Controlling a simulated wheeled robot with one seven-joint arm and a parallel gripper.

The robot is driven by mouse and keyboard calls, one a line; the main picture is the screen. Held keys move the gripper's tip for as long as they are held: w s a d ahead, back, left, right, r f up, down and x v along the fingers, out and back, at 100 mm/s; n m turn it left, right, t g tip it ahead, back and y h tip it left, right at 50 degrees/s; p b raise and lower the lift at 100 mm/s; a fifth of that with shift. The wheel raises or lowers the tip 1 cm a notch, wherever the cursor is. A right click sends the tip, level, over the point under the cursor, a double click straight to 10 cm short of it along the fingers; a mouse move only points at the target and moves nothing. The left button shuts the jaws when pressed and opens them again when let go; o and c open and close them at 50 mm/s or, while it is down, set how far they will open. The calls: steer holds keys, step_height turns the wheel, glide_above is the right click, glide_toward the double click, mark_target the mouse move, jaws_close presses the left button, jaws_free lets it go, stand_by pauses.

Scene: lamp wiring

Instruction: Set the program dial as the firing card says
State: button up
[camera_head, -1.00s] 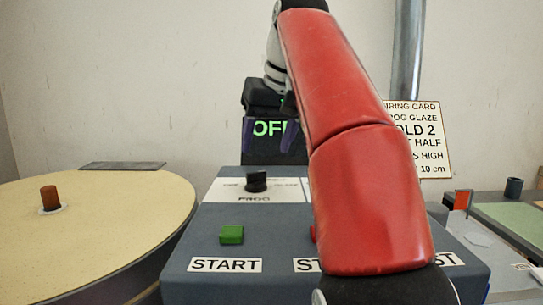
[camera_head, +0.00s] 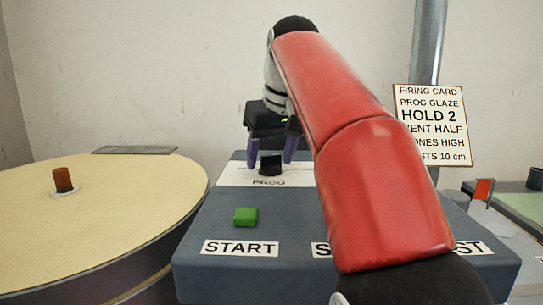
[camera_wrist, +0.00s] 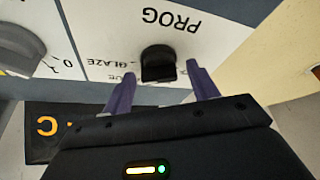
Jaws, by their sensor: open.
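The black program dial (camera_head: 270,165) stands on a white plate marked PROG on the sloping grey-blue panel. In the wrist view the dial (camera_wrist: 158,64) lies between the two purple fingers of my gripper (camera_wrist: 158,80), which is open. No contact with the fingers shows. In the head view my gripper (camera_head: 270,152) is over the dial from behind.
A green START button (camera_head: 245,217) sits in front of the dial. My red arm hides much of the panel's right half. A round cream-topped kiln (camera_head: 120,215) with a brown peg (camera_head: 63,179) stands left. A second grey knob (camera_wrist: 18,48) is beside the PROG plate.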

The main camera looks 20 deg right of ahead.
steer(key=c, duration=1)
steer(key=shift+m+h+p, duration=0.3)
steer(key=shift+m, duration=0.4)
steer(key=o, duration=1)
